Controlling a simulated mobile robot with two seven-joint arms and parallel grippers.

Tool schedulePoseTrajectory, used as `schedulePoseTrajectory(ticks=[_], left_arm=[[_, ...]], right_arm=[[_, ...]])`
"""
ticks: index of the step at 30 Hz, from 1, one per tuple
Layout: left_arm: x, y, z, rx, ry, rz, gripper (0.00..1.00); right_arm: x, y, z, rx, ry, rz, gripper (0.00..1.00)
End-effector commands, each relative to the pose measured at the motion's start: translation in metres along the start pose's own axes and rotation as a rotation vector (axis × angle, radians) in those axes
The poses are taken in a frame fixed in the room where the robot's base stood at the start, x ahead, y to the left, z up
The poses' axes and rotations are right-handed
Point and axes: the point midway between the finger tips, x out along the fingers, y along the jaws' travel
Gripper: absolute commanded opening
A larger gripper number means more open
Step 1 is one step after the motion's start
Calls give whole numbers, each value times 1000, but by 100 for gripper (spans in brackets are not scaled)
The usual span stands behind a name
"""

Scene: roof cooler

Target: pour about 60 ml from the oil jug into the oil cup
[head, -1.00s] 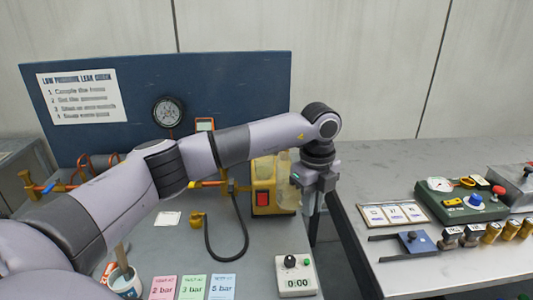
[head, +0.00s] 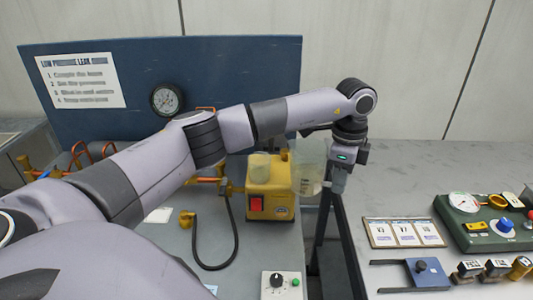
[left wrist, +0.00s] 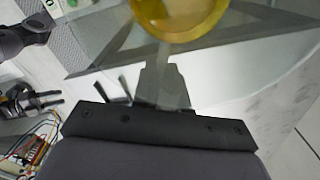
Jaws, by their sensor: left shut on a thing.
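The oil jug (head: 310,160) is a clear, pale container with a little yellowish oil low in it. My left gripper (head: 327,186) is shut on its right side and holds it up at the right of the yellow pump unit (head: 283,204). The jug looks close to upright; I cannot tell a slight tilt. The oil cup (head: 260,165) is a small translucent cup on top of the pump unit, left of the jug and apart from it in the picture. In the left wrist view, yellow oil shows in the jug (left wrist: 178,12) beyond the fingers (left wrist: 165,85). My right gripper is not recognisable.
The pump unit has a red switch (head: 256,204) and a black hose (head: 232,245). A blue panel (head: 230,80) with a gauge stands behind. A gap separates the bench from the right table (head: 410,170), which carries cards (head: 405,233) and a green instrument box (head: 480,235).

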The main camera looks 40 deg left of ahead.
Motion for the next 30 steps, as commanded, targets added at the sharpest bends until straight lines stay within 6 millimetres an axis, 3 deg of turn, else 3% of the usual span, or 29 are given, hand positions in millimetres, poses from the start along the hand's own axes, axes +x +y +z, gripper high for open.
schedulePoseTrajectory(ticks=[16, 30], left_arm=[[-4, 0, 1, -6, 39, 0, 0], [-30, 0, 17, -9, 295, -1, 0]], right_arm=[[0, 0, 0, 0, -1, 0, 47], [0, 0, 0, 0, -1, 0, 47]])
